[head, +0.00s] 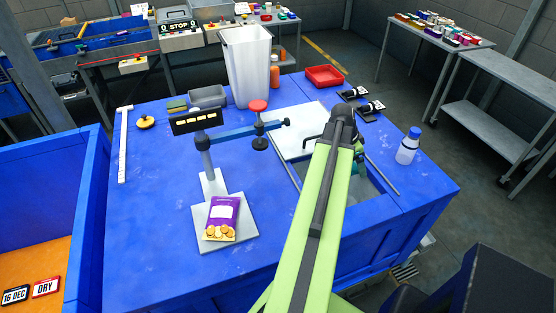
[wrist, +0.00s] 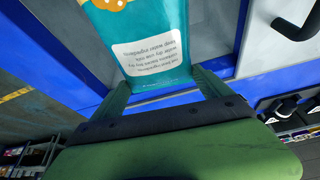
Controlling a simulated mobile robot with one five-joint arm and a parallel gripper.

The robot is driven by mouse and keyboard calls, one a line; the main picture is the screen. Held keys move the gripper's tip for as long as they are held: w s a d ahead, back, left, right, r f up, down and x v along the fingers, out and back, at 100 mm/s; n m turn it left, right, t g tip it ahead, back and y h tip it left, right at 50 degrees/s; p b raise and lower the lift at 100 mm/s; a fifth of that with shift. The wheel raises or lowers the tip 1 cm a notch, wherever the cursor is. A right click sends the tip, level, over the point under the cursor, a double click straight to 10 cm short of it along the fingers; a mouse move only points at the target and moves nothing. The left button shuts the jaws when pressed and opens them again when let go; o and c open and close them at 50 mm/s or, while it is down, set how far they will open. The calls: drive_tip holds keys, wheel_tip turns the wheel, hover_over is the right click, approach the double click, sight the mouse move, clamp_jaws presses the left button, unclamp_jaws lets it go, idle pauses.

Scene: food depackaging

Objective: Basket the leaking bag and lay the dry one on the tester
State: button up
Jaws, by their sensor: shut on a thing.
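My gripper (wrist: 164,88) is shut on a teal bag (wrist: 140,25) with a white printed label and an orange picture. In the head view my arm hides most of this bag; a small teal part (head: 359,166) shows at the arm's end, over the sunken basin (head: 375,187). A purple and yellow bag (head: 224,217) lies flat on the pale square plate (head: 245,238) of a stand with a small display (head: 196,121). I cannot tell from the frames which bag leaks.
A pale lid with a black handle (head: 291,139) lies behind the basin. A tall white bin (head: 248,70), a red tray (head: 325,77) and a white-blue bottle (head: 408,147) stand around. The table's left middle is clear.

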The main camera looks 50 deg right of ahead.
wheel_tip(320, 180, down, 2)
drive_tip(key=shift+f+b, duration=0.15)
drive_tip(key=shift+b, duration=0.4)
drive_tip(key=o, duration=1.3)
drive_tip(key=shift+c, duration=0.2)
drive_tip(key=shift+r, duration=0.25)
drive_tip(key=p+v, duration=1.6)
drive_tip(key=v, duration=0.1)
drive_tip(key=shift+a, duration=0.2)
